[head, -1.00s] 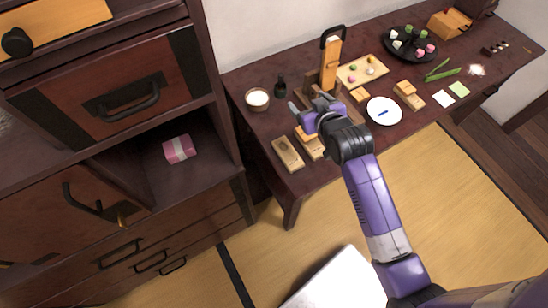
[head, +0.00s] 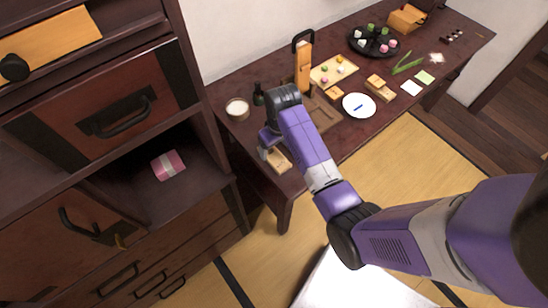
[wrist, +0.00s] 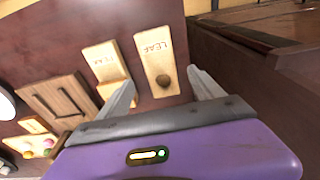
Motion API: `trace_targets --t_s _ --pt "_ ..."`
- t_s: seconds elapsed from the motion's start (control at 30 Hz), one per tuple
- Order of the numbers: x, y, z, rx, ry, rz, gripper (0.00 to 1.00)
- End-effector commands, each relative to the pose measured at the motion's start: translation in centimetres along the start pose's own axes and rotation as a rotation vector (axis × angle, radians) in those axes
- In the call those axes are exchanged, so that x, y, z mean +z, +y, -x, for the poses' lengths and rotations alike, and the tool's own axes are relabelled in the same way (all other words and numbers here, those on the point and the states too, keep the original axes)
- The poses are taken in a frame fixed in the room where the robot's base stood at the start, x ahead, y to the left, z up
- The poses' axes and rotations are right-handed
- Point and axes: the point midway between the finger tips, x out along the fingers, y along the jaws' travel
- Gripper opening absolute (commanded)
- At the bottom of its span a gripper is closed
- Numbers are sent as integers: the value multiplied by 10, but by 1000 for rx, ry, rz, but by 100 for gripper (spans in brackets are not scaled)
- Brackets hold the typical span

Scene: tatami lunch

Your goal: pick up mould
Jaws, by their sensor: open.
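A pale wooden mould (wrist: 158,62) marked LEAF, with a dark round hollow near one end, lies on the dark table. It also shows in the head view (head: 280,161) at the table's front left, partly hidden by my gripper. A second wooden piece (wrist: 104,66) marked LEAF lies left of it in the wrist view, with a block near its lower end. My gripper (wrist: 162,77) is open and empty. Its fingers lie either side of the first mould's hollow end in the wrist view; in the head view my gripper (head: 267,146) is at that mould, height gap unclear.
A framed wooden board (wrist: 57,103) lies farther left in the wrist view. A white bowl (head: 237,109) and a dark bottle (head: 258,95) stand behind my gripper. A white plate (head: 359,106) is to the right. A dark cabinet (head: 205,130) borders the table's left side.

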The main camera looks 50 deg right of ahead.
Motion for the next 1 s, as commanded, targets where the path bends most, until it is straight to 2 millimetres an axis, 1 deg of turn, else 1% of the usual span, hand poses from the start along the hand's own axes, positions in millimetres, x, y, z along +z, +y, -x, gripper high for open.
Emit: trace_targets --t_s 0.2,0.3,0.43,0.63,0.77,0.8,0.87,0.9,0.97,1.0 --pt "4 -2 -30 -1 -2 0 76" --pt "3 -2 -41 0 -1 0 76" --pt "3 -2 -47 0 1 0 76" --pt "3 -2 -48 0 2 0 76" --pt "3 -2 -47 0 2 0 51" --pt "3 -2 -47 0 2 0 43" --pt "3 -2 -47 0 2 0 31" --pt "3 -2 -47 0 2 0 23" --pt "3 -2 -47 0 2 0 12" --pt "3 -2 -47 0 2 0 9"
